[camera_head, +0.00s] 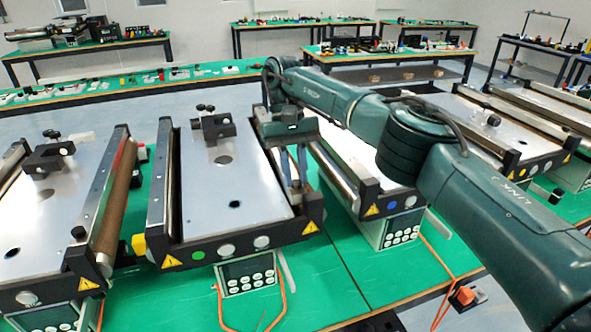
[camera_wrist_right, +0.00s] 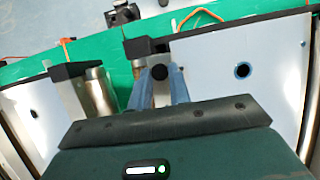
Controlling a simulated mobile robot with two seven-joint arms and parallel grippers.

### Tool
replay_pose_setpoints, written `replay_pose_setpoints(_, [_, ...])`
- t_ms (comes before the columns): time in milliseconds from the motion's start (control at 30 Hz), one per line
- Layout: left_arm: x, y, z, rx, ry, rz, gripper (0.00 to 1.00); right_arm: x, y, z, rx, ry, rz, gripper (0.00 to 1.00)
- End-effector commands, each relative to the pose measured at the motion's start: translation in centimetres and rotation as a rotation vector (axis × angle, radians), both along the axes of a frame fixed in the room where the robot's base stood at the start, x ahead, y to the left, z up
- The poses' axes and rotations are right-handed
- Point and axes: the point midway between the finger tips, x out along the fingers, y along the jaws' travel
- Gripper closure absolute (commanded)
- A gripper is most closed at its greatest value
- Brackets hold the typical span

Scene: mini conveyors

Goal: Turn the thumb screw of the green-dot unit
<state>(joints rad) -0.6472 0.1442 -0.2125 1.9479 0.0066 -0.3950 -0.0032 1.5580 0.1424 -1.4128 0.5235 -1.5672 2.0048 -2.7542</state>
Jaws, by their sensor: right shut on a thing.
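The green-dot unit is the middle-left conveyor (camera_head: 185,215), with a bare metal plate and a green dot (camera_head: 198,255) on its black front bar. My right gripper (camera_head: 294,184) points down at the front right corner of this unit, beside its right side rail. In the right wrist view, its two blue-grey fingers (camera_wrist_right: 160,88) are closed on a round black knob, the thumb screw (camera_wrist_right: 160,73). The plate (camera_wrist_right: 215,75) with its dark hole shows just right of the fingers there. My left gripper is not in view.
The blue-dot unit (camera_head: 390,205) stands close on the right, behind my right arm. Another conveyor (camera_head: 50,215) stands close on the left. A control box (camera_head: 247,275) with buttons and an orange cable sits under the green-dot unit's front. Green table top is free in front.

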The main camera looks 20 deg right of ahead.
Motion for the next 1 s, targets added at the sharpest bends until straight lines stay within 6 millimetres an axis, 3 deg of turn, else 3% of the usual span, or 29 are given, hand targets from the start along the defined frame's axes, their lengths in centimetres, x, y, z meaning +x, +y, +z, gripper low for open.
replay_pose_setpoints(600, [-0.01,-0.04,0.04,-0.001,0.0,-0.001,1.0,0.03,0.03,-0.02,0.0,-0.002,0.041,1.0])
replay_pose_setpoints(633, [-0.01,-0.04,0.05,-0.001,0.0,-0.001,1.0,0.03,0.03,-0.02,0.0,-0.002,0.041,0.79])
replay_pose_setpoints(867, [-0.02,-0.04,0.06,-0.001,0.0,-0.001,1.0,0.01,0.03,-0.03,0.0,-0.001,0.041,0.6])
replay_pose_setpoints(1000, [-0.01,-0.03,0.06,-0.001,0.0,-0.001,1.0,0.01,0.02,-0.04,0.0,0.0,0.041,0.59])
